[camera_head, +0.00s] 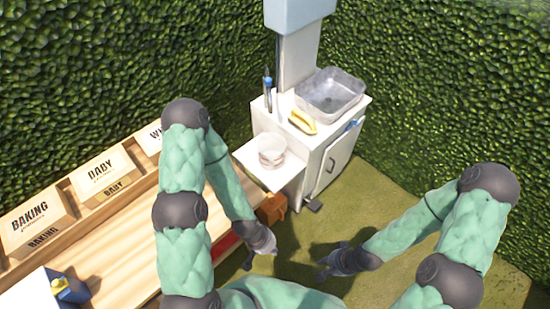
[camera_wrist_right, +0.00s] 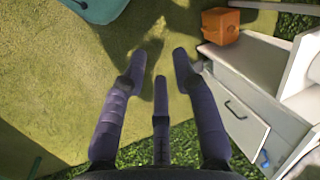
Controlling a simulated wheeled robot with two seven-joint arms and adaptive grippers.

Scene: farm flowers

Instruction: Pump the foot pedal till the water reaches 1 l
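A small dark foot pedal (camera_head: 313,205) sits on the ground at the foot of the white wash cabinet (camera_head: 309,182). A clear cup (camera_head: 271,152) stands on the cabinet's side shelf; its water level and marks are too small to read. My right gripper (camera_head: 328,262) is in front of the cabinet, apart from the pedal. In the right wrist view its fingers (camera_wrist_right: 159,58) are spread with nothing between them, above bare ground. My left gripper (camera_head: 260,259) is beside the wooden bench, its fingers looking apart and empty.
A grey basin (camera_head: 330,95) and a yellow item (camera_head: 302,121) are on the cabinet top. An orange box (camera_head: 271,208) stands by the cabinet, also in the wrist view (camera_wrist_right: 221,26). The wooden bench (camera_head: 120,262) with labelled boxes fills the left. Hedges enclose the back.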

